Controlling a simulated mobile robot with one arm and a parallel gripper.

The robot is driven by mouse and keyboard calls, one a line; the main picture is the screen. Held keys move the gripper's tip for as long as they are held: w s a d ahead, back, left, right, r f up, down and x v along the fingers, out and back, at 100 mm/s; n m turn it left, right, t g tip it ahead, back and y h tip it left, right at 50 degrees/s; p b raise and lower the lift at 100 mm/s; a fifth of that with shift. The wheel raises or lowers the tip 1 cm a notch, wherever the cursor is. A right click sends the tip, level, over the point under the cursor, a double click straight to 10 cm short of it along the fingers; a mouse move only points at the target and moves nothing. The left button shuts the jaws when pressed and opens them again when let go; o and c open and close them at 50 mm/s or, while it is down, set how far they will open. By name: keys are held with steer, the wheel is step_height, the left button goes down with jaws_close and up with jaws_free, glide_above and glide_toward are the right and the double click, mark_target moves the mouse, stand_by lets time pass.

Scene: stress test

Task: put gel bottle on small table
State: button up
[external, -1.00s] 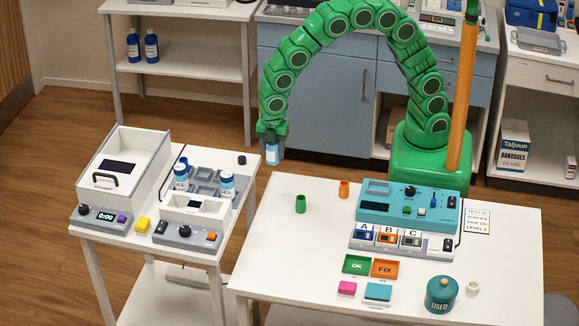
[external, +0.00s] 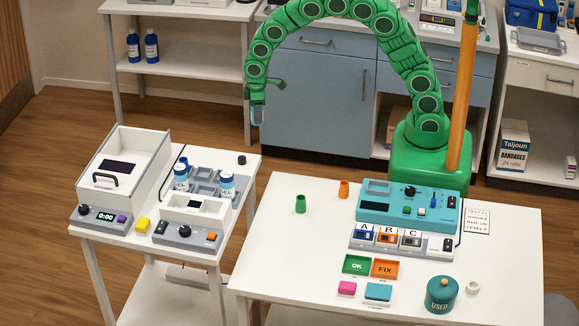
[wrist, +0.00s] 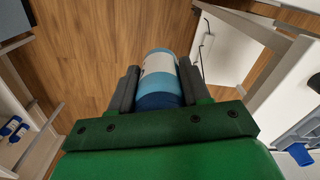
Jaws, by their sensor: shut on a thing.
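My gripper (external: 257,104) hangs in the air above the floor, behind and to the right of the small white table (external: 140,243). In the wrist view its two dark fingers (wrist: 157,84) are shut on a cylindrical bottle (wrist: 160,64) with a pale blue body, a whitish label band and a darker blue end. The bottle's label cannot be read. Two white-and-blue bottles (external: 181,177) (external: 227,186) stand in the grey rack on the small table.
A larger white table (external: 270,265) with a teal device (external: 408,205) stands to the right.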

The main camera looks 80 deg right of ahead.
steer(key=w+d+m, duration=0.1)
steer(key=d+m, duration=0.2)
steer(key=d, duration=0.3)
steer(key=shift+d+f+m, duration=0.3)
steer(key=shift+d, duration=0.05)
step_height(320, 180, up, 7)
steer(key=s+a+n, duration=0.3)
steer(key=s+a, duration=0.1)
steer(key=a, duration=0.5)
steer(key=s+a+n, duration=0.3)
steer(key=s+a, duration=0.2)
steer(key=a, duration=0.5)
steer(key=s+a+n, duration=0.3)
steer(key=s+a, duration=0.1)
steer(key=a, duration=0.5)
steer(key=s+a+n, duration=0.6)
steer(key=s+a, duration=0.2)
steer(key=s, duration=0.5)
steer(key=s+a+n, duration=0.5)
steer(key=s+a, duration=0.3)
steer(key=s, duration=0.6)
steer(key=shift+w+d+f, duration=0.1)
steer(key=shift+w+f, duration=0.05)
steer(key=shift+f, duration=6.6)
